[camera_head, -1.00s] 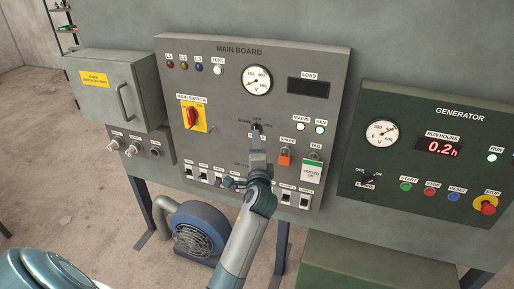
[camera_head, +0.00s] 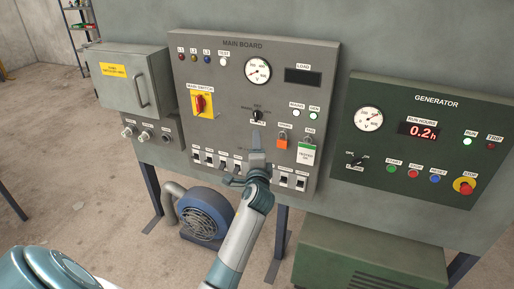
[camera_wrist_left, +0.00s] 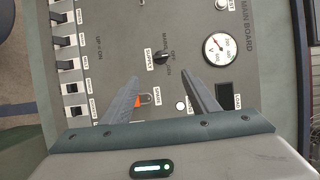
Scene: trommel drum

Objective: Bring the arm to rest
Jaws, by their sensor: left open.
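My left gripper (camera_head: 256,135) is in front of the main board (camera_head: 228,72), just below the black supply selector knob (camera_head: 257,115). In the left wrist view its two fingers are spread apart with nothing between them, so the gripper (camera_wrist_left: 162,88) is open and empty. The knob (camera_wrist_left: 162,57) stands beyond the fingertips, apart from them, with its labels around it. The arm and gripper cover part of the breaker row in the head view. My right gripper is not in view.
An orange padlock (camera_head: 282,142) and a hanging tag (camera_head: 305,152) are right of the gripper. Breakers (camera_head: 209,159) line the board's lower edge. The generator panel (camera_head: 430,150) is at the right, a blue blower (camera_head: 203,218) below. Open floor lies at the lower left.

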